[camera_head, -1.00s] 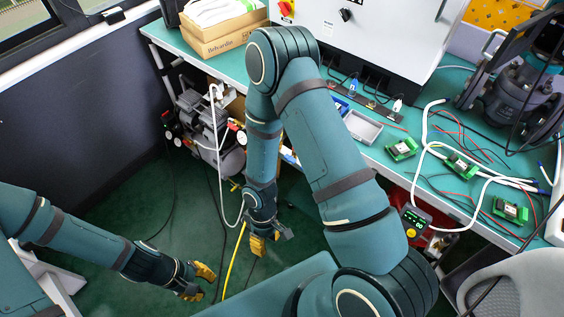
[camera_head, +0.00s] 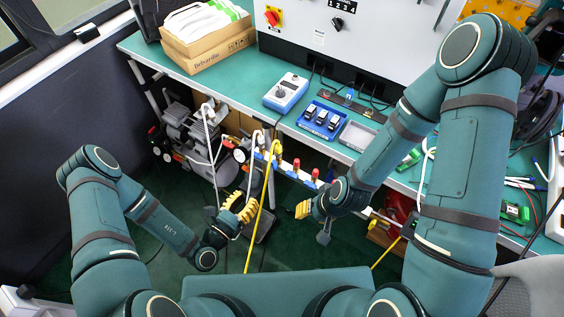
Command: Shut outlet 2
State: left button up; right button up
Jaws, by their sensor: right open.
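A manifold (camera_head: 298,175) with red-topped valves runs below the bench's front edge, in the gap between my arms. My right gripper (camera_head: 303,210) is open, just below the manifold's right part, apart from the valves.
A compressor (camera_head: 185,135) stands under the bench at left. The bench (camera_head: 220,82) carries a blue box (camera_head: 286,92), a blue tray (camera_head: 322,121) and a cardboard box (camera_head: 208,45).

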aim_at(273, 166)
pick_arm(q)
jog(key=b+x, duration=0.2)
jog(key=x, duration=1.1)
jog(key=shift+w+d, duration=0.2)
jog(key=shift+w, duration=0.05)
grip_shut()
